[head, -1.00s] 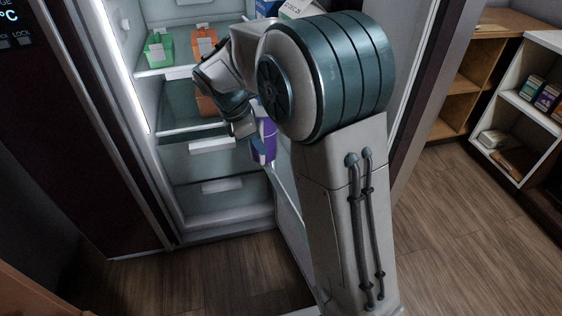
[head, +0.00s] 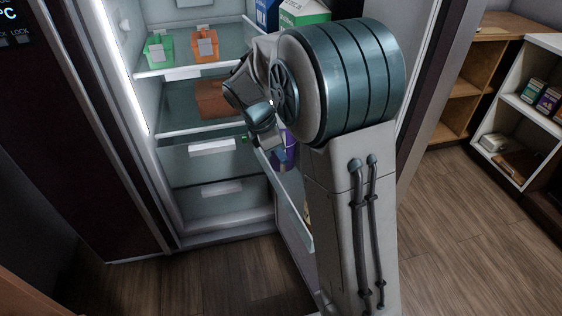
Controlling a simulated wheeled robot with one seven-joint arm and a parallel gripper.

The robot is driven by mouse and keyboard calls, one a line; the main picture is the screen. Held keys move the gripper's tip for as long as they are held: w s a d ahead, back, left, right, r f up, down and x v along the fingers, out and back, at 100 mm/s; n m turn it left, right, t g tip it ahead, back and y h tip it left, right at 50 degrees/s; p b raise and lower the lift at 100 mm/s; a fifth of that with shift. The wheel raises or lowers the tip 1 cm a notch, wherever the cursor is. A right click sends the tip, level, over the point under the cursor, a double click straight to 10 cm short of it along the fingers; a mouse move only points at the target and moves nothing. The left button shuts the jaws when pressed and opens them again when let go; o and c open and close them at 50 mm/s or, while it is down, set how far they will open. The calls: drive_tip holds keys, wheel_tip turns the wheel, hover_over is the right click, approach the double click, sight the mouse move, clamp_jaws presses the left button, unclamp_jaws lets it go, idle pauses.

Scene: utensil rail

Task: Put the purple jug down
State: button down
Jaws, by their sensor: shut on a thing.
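The purple jug (head: 290,154) shows only in part, behind my arm, in front of the open fridge and near the inner side of its door. My gripper (head: 272,143) is shut on the jug and holds it up. The fingertips and much of the jug are hidden by my wrist and arm. I cannot tell whether the jug touches a door shelf.
The fridge holds a green bin (head: 159,50), an orange bin (head: 205,46) and a brown box (head: 214,99) on its shelves. Blue (head: 266,13) and green-and-white (head: 303,12) cartons stand at the upper right. A white shelf unit (head: 517,106) stands at right.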

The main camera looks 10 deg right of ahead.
drive_tip(key=shift+f, duration=1.4)
drive_tip(key=c, duration=1.5)
unclamp_jaws()
drive_tip(key=shift+f, duration=0.1)
drive_tip(key=shift+o, duration=0.2)
drive_tip(key=p+v, duration=0.1)
drive_tip(key=v, duration=0.7)
drive_tip(key=shift+p, duration=0.3)
